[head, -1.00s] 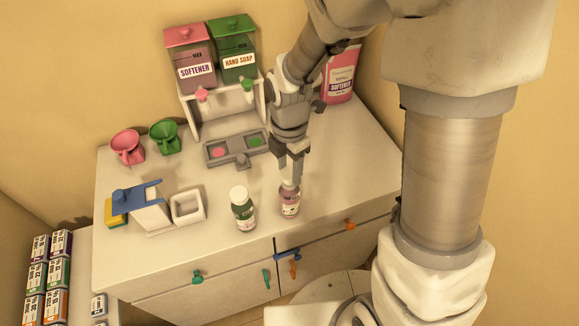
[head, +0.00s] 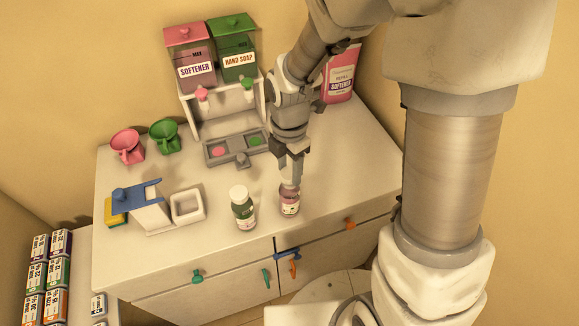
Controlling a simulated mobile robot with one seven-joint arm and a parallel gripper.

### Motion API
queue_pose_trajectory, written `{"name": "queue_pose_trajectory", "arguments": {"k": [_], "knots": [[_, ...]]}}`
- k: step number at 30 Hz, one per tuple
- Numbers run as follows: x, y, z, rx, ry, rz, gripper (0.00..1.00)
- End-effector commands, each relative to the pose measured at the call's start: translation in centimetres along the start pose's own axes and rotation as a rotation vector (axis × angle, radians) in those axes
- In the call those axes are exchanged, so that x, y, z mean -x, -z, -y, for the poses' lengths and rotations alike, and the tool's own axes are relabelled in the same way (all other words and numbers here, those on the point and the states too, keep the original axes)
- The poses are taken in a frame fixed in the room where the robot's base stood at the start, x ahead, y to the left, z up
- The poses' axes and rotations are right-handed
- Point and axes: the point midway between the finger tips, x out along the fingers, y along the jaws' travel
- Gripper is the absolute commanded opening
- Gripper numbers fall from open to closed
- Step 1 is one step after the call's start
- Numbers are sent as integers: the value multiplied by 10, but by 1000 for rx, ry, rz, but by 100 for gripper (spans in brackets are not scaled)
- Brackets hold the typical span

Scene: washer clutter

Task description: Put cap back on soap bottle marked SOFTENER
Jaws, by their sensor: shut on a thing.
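The small bottle with pink-purple contents (head: 289,205) stands upright near the front edge of the counter. Its label is too small to read. My gripper (head: 290,182) points down directly over it, with the fingertips at the bottle's top. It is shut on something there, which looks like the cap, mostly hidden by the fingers. I cannot tell whether the cap is seated. A second small bottle, with green contents and a white cap (head: 241,208), stands upright just to the left.
The dispenser stand (head: 187,110) holds SOFTENER and HAND SOAP tanks at the back. A grey drip tray (head: 216,152), white square cup (head: 188,205) and blue-topped box (head: 145,205) are left of my arm. A pink refill container (head: 341,82) stands behind. The right counter is clear.

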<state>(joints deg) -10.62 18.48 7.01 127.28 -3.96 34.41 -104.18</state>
Motion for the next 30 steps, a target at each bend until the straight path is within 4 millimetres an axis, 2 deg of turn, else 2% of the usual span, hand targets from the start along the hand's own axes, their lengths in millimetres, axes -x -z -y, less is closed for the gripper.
{"name": "queue_pose_trajectory", "arguments": {"k": [30], "knots": [[-10, 0, 0, 1, 0, 0, 0]]}}
